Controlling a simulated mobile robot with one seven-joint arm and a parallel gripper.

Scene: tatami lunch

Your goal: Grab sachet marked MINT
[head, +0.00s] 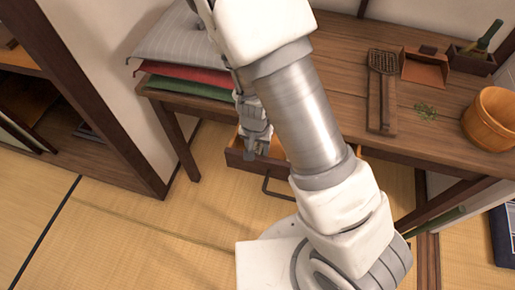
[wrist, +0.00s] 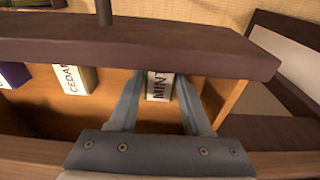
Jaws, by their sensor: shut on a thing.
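The sachet marked MINT (wrist: 159,88) is white with dark lettering and stands in an open wooden drawer, close behind its front panel, in the wrist view. My gripper (wrist: 157,84) is shut on it, with one finger on each side. In the head view my gripper (head: 250,155) reaches down into the drawer (head: 239,160) under the table. The sachet cannot be made out in the head view.
In the wrist view a sachet marked CEDAR (wrist: 74,79) and a purple-and-white sachet (wrist: 14,75) stand left in the drawer. The drawer's dark front panel (wrist: 190,47) is close beyond my fingers. The table (head: 345,75) holds cushions (head: 172,45), a grater (head: 382,65) and a wooden tub (head: 492,120).

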